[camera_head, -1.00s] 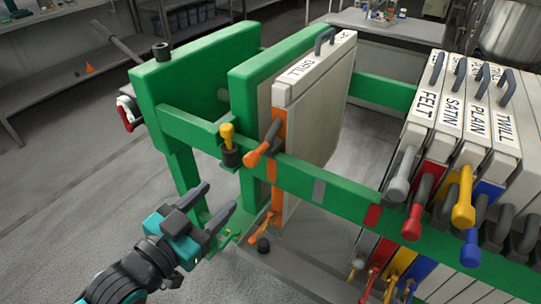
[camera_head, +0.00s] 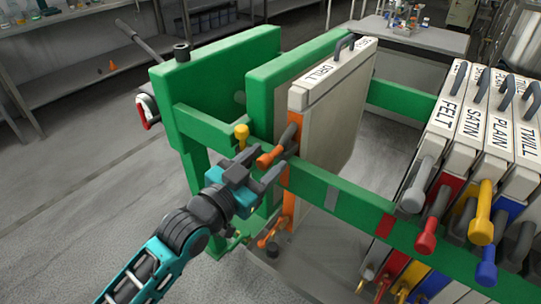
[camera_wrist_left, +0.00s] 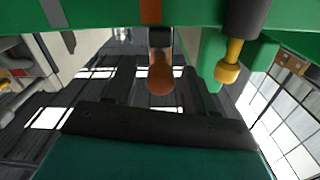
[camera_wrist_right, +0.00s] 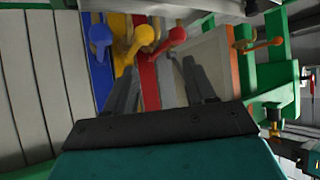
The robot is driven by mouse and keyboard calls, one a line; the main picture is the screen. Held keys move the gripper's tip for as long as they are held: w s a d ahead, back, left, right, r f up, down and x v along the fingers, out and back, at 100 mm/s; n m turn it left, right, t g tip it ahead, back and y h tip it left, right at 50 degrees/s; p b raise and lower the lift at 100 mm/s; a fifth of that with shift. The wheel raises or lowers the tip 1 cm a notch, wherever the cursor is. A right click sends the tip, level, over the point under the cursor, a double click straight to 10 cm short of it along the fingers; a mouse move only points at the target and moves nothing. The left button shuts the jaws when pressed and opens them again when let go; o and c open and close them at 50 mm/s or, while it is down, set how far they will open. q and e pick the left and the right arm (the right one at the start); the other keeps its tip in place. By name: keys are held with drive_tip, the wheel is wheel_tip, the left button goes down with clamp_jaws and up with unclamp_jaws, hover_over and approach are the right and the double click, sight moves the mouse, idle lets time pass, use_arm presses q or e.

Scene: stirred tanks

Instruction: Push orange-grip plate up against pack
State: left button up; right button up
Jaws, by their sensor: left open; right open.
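The orange-grip plate (camera_head: 335,110), labelled DRILL, stands upright in the green frame, its left face close to a green block (camera_head: 290,70). Its orange grip (camera_head: 270,158) sticks out over the front rail and also shows in the left wrist view (camera_wrist_left: 160,75). The pack (camera_head: 462,105) of FELT, SATIN, PLAIN and TWILL plates stands at the right, with a wide gap between. My left gripper (camera_head: 267,166) is open at the orange grip, which shows between its fingers in the left wrist view. My right gripper (camera_wrist_right: 160,78) is open and empty, facing the pack's coloured grips.
The green front rail (camera_head: 345,207) runs below the grips, with grey and red marks. The gap between plate and pack looks clear. A table (camera_head: 415,35) stands behind.

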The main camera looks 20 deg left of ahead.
use_arm(q)
drive_tip(key=shift+x, duration=1.2)
clamp_jaws()
